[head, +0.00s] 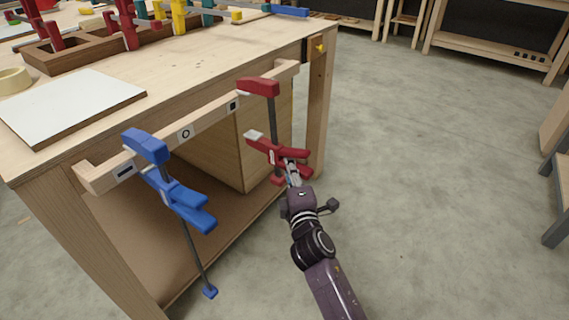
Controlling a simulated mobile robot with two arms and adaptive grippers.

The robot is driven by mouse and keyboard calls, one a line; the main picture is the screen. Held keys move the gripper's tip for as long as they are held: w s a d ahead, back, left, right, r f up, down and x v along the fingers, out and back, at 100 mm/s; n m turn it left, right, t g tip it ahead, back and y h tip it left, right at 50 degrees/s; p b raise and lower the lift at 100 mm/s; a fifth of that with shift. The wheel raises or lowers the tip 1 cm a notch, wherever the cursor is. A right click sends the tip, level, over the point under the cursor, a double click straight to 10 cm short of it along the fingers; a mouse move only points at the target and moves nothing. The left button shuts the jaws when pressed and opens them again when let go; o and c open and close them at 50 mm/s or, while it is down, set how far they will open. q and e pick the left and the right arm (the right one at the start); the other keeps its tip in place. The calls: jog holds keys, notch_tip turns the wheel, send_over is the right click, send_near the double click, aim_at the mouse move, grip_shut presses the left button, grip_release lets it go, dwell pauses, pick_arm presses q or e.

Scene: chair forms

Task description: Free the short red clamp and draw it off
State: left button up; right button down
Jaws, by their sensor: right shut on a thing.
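The short red clamp (259,88) hangs upright at the right part of a wooden rail (205,122) along the workbench's front. Its fixed upper jaw sits over the top of the rail. Its lower sliding jaw (262,145) is well below the rail, with a visible gap between its pad and the rail. My right gripper (293,175) is shut on the clamp's lower red part, around the handle and trigger. The fingertips are small and partly hidden against the red part. My left gripper is not in view.
A blue clamp (147,146) is on the rail's left end, its bar reaching down. The workbench (200,62) carries a white board (70,105), a tape roll (14,80) and a wooden rack of clamps (83,50). The floor (430,180) to the right is open.

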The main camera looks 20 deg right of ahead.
aim_at(309, 177)
jog(key=shift+s+d+r, duration=0.2)
jog(key=shift+s+d, duration=0.15)
jog(key=shift+s, duration=0.15)
jog(key=shift+s+d+p, duration=0.2)
jog(key=shift+p, duration=0.1)
jog(key=shift+s+d+p, duration=0.35)
jog(key=shift+s+d, duration=0.3)
jog(key=shift+s, duration=0.2)
jog(key=shift+s+d+p, duration=0.35)
jog(key=shift+s+d, duration=0.25)
jog(key=shift+s, duration=0.2)
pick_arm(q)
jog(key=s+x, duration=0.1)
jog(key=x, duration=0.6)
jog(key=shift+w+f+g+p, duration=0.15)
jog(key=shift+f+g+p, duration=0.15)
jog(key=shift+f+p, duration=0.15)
pick_arm(e)
jog(key=shift+s+d, duration=0.6)
jog(key=shift+s, duration=0.2)
jog(key=shift+s+d, duration=0.6)
jog(key=shift+s, duration=0.15)
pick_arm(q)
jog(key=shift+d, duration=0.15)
